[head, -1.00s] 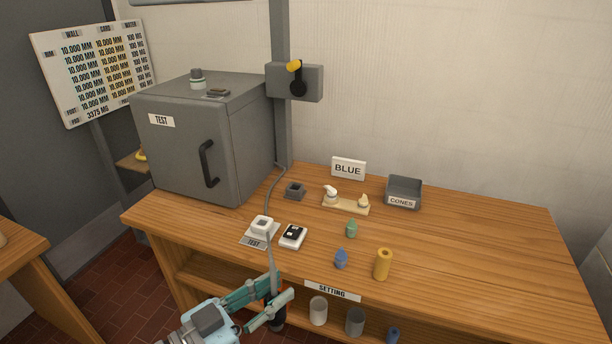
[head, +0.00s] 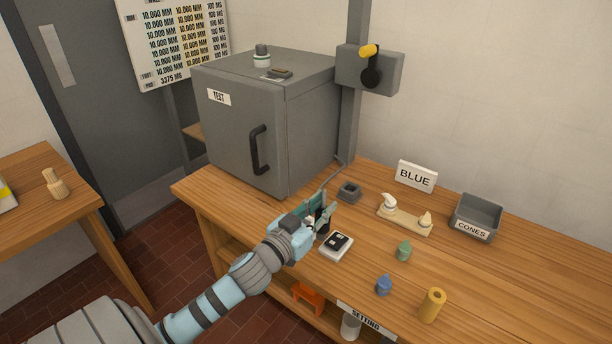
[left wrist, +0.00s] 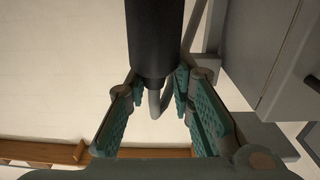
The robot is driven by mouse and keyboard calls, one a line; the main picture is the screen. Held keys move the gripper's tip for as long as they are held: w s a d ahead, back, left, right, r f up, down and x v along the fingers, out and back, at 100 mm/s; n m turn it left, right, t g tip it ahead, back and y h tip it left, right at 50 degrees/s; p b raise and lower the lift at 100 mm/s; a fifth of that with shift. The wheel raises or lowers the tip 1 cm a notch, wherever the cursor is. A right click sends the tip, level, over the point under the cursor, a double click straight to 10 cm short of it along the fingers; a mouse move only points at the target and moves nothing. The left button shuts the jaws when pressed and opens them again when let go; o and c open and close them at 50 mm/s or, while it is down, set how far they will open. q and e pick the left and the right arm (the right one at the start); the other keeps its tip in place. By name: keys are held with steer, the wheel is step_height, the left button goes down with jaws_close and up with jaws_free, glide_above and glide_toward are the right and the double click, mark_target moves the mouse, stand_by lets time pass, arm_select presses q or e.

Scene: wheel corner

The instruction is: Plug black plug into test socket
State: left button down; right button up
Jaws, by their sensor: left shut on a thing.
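My left gripper (head: 322,212) is over the left part of the bench, in front of the grey TEST cabinet. It is shut on the black plug (left wrist: 153,40), which fills the top middle of the left wrist view between the teal fingers, with a grey cable (left wrist: 155,104) at its end. In the head view the plug (head: 323,226) is a small dark shape at the fingers. My right gripper is not in view.
A white block with a black top (head: 337,243) lies just right of my gripper. A grey square socket (head: 349,191) is behind it. The TEST cabinet (head: 235,135) stands close behind. Blue (head: 384,285), green (head: 404,250) and yellow (head: 432,305) pieces stand further right.

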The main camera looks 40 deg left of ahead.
arm_select(q)
steer(key=w+a+n+g+y, duration=0.2)
steer(key=w+a+n+y, duration=0.4)
steer(key=a, duration=0.4)
steer(key=shift+m+t, duration=0.4)
steer(key=shift+m, duration=0.4)
steer(key=f+b, duration=0.1)
steer(key=b, duration=0.1)
steer(key=f+b, duration=0.4)
steer(key=shift+w+a, duration=0.2)
steer(key=shift+w, duration=0.2)
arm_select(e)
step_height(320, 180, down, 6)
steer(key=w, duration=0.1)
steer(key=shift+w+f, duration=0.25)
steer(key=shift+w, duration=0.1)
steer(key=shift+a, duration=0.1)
arm_select(q)
steer(key=shift+b, duration=0.35)
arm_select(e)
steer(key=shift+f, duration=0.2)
arm_select(q)
steer(key=shift+f, duration=0.15)
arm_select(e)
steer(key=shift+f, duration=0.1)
arm_select(q)
steer(key=shift+f+b, duration=0.35)
steer(key=shift+b, duration=0.1)
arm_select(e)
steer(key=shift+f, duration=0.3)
